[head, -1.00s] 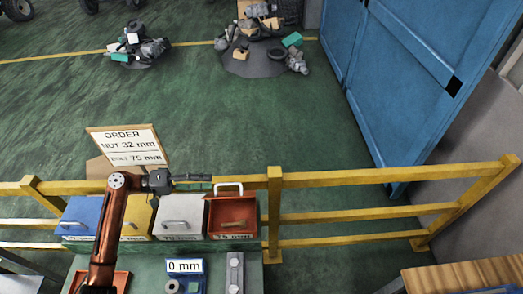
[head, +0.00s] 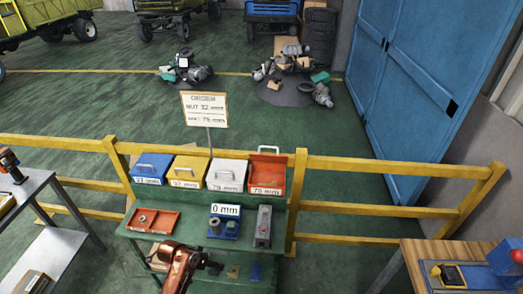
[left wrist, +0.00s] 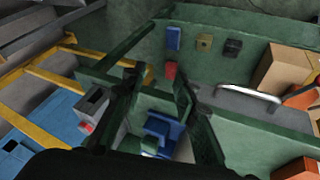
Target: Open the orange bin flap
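The orange bin (head: 267,178) stands at the right end of a row of bins on the green workbench. Its flap is raised, with its handle (head: 297,150) standing above the top edge, while the other bins have handles lying on sloped lids. My left gripper (head: 213,267) is low in front of the bench, well apart from the orange bin, and holds nothing that I can see. In the left wrist view its two dark fingers (left wrist: 160,100) stand apart. My right gripper is out of view.
Blue (head: 150,170), yellow (head: 187,172) and white (head: 226,174) bins stand left of the orange one. An orange tray (head: 153,231), a blue "0 mm" gauge (head: 224,210) and a grey device (head: 264,227) sit on the bench. A yellow rail (head: 400,168) runs behind.

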